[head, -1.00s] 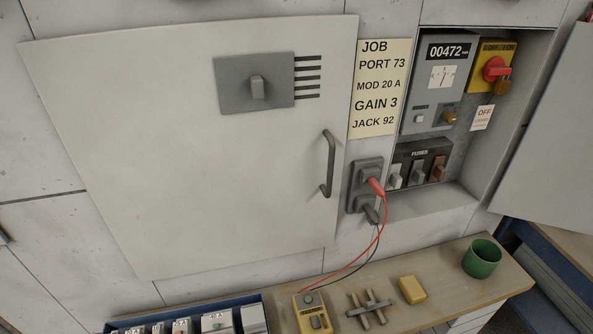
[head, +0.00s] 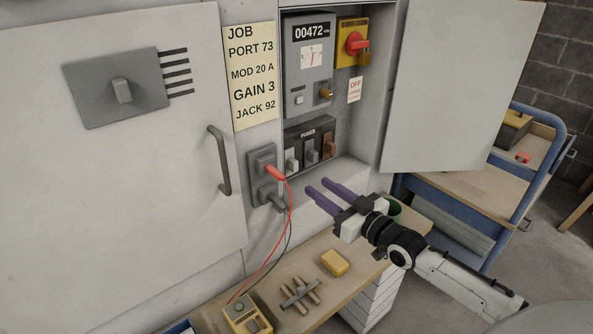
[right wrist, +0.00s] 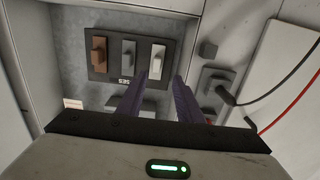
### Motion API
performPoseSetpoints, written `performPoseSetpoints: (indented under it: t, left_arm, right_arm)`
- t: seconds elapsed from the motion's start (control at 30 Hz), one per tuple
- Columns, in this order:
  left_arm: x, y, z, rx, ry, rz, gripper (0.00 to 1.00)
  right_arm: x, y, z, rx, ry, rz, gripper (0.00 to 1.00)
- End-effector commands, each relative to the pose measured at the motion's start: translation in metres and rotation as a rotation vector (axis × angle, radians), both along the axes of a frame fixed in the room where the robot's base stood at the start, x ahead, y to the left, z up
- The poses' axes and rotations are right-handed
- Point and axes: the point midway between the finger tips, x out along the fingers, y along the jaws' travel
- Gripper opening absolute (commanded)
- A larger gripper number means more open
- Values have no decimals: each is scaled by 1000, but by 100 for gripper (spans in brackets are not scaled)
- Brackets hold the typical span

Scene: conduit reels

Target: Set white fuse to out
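The fuse block (head: 309,132), labelled FUSES, sits low inside the open wall cabinet. Its white fuse (head: 291,161) is the leftmost, beside a grey fuse (head: 312,154) and a brown fuse (head: 329,146). My right gripper (head: 318,187) is open and empty, in front of and below the fuse block, apart from it. The right wrist view shows the row turned around, with the white fuse (right wrist: 159,55) at the right, beyond the gap between the two purple fingers (right wrist: 160,80). My left gripper is out of view.
A socket (head: 262,162) with red and black plugs is left of the cabinet; its leads run to a yellow meter (head: 243,316). The open cabinet door (head: 460,85) stands to the right. A yellow block (head: 334,262) and a green mug (head: 394,209), partly hidden, are on the bench.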

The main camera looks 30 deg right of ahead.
Motion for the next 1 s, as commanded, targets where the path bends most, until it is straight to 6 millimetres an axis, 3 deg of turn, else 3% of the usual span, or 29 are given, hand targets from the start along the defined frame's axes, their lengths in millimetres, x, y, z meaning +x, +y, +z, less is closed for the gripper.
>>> performPoseSetpoints:
  t: [0.13,0.6,0.8,1.0]
  left_arm:
    - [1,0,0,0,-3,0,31]
    - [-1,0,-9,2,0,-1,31]
    - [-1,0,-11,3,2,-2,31]
    - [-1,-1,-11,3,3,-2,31]
  right_arm:
    - [13,-7,13,4,-30,-7,33]
    - [85,-1,11,2,-26,-7,33]
    - [102,1,10,2,-24,-7,33]
    - [107,1,10,2,-23,-6,33]
